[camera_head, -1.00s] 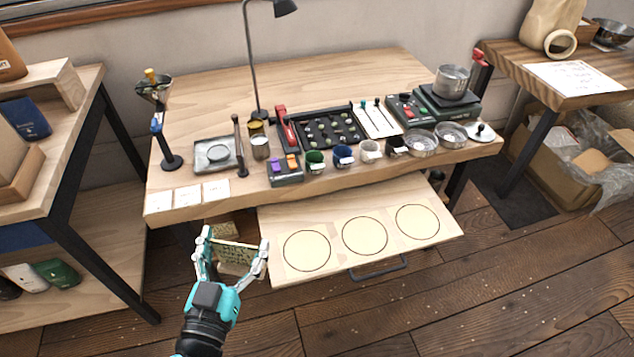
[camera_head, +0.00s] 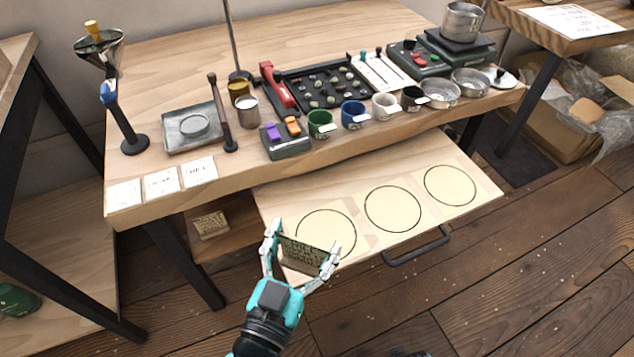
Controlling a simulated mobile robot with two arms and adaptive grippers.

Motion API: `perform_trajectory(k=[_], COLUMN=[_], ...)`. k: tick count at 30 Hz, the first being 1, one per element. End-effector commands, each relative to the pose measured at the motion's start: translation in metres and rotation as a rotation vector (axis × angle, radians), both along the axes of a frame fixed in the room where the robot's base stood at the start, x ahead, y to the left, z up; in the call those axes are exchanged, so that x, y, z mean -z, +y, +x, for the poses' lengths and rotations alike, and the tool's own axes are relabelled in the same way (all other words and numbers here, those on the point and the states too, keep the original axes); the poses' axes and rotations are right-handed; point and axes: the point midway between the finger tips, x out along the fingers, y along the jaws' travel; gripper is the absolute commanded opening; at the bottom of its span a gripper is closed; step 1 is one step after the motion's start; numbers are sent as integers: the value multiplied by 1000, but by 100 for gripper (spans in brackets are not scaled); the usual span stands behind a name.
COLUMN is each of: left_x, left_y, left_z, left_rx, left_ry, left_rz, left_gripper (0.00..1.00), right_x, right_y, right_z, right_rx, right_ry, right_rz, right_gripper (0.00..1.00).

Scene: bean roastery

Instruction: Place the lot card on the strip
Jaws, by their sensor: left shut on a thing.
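My left gripper (camera_head: 302,258) is shut on a small tan card with dark handwriting (camera_head: 303,254), which appears to be the lot card. It holds the card tilted, overlapping the lower left part of the pulled-out drawer board (camera_head: 350,197) in the picture; I cannot tell whether they touch. The board bears three outlined circles in a row, with paler bands around them. Three white paper cards (camera_head: 161,183) lie in a row at the table's front left edge. I cannot tell which of these is the strip. My right gripper is not in view.
A similar tan block or card (camera_head: 210,224) lies on the shelf under the table. Several cups, a bean tray (camera_head: 322,87) and a scale (camera_head: 455,45) stand on the table. The drawer handle (camera_head: 417,246) juts out in front. The drawer's circles are empty.

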Motion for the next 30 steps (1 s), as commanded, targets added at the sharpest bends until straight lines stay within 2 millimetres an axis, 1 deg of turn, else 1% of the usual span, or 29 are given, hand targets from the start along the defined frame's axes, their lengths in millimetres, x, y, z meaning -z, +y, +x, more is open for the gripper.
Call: perform_trajectory(k=[2, 5, 9, 15, 18, 21, 26, 30], left_x=[-1, -1, 2, 8, 10, 13, 17, 35], left_y=[3, 9, 23, 41, 49, 53, 56, 56], left_z=[7, 25, 60, 111, 131, 144, 151, 150], left_rx=[0, -1, -2, -3, -5, -3, -3, -4], left_ry=[-3, -8, -9, -6, -5, -2, 0, 4], left_rz=[3, 6, 8, 6, 6, 2, -1, -2], left_gripper=[48, 48, 48, 48, 48, 48, 48, 48], right_x=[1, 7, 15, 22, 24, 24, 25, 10], right_y=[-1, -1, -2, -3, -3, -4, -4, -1], right_z=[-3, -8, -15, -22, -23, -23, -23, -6], right_rx=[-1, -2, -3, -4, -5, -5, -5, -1], right_ry=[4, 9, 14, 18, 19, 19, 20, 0], right_rz=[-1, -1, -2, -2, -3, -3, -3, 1], right_gripper=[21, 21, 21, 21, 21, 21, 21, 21])
